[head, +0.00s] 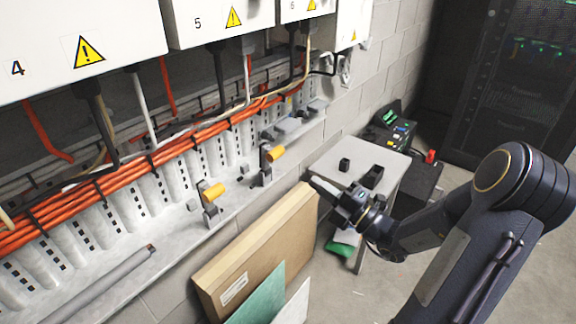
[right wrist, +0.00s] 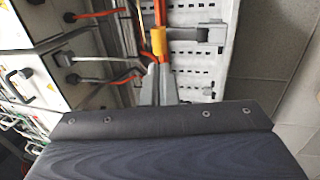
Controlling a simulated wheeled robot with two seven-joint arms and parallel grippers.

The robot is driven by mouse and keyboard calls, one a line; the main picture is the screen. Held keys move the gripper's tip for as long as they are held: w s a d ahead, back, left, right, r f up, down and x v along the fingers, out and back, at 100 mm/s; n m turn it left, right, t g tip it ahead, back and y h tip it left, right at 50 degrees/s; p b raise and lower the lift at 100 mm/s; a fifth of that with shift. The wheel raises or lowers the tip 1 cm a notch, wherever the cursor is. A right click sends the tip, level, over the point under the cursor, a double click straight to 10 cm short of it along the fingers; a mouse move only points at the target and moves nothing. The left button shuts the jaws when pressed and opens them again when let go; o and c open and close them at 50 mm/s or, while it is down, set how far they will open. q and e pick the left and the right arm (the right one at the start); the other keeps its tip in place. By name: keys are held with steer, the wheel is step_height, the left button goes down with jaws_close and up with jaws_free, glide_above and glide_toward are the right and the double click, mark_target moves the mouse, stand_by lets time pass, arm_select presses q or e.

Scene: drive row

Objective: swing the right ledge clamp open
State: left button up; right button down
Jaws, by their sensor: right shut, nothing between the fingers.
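The right ledge clamp (head: 266,172) stands on the pale ledge (head: 240,195), a grey body with a yellow-orange handle (head: 275,153) sticking out to the right. A similar left clamp (head: 210,208) stands nearer on the same ledge. My right gripper (head: 316,183) is shut and empty, to the right of the right clamp and apart from it. In the right wrist view a yellow handle (right wrist: 158,40) shows just beyond the tips of my gripper (right wrist: 157,70), with a grey clamp part (right wrist: 200,35) beside it. My left gripper is out of view.
A cardboard box (head: 262,250) leans under the ledge, close to my right gripper. A small grey table (head: 385,158) with black items stands behind the gripper. Orange cables (head: 130,165) run above the ledge, below numbered cabinets (head: 215,20). A dark rack (head: 515,80) stands at the back right.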

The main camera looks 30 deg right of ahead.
mark_target(280, 156)
steer(key=x, duration=0.9)
steer(key=shift+w, duration=0.2)
steer(key=shift+a+r, duration=0.15)
steer(key=shift+a, duration=0.05)
steer(key=r+p, duration=0.1)
steer(key=p, duration=0.2)
steer(key=shift+w+a, duration=0.15)
steer(key=shift+w, duration=0.25)
steer(key=shift+w+g, duration=0.1)
steer(key=shift+g, duration=0.2)
steer(key=shift+f, duration=0.3)
